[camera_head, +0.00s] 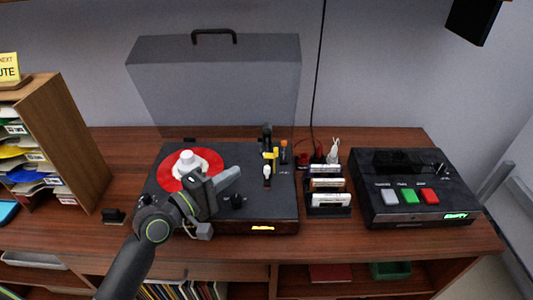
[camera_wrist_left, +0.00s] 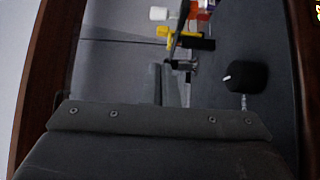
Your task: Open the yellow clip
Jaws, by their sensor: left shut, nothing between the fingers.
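The yellow clip (camera_head: 271,154) is a small yellow piece at the tonearm, on the right part of the black turntable (camera_head: 270,210). In the left wrist view the clip (camera_wrist_left: 164,32) shows near the top, beside a dark bar and a white knob. Whether it is open or closed is too small to tell. My left gripper (camera_head: 235,174) is shut and empty, above the turntable, left of the clip and apart from it. The red record (camera_head: 168,181) with a white centre piece lies partly hidden behind my gripper. My right gripper is not in view.
The turntable's grey lid (camera_head: 215,85) stands raised behind. Several cartridges stand in a black rack (camera_head: 327,212) close to the turntable's right side. A black box (camera_head: 400,160) with coloured buttons is farther right. A wooden shelf (camera_head: 75,140) stands at left. A black knob (camera_wrist_left: 246,77) is near my gripper.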

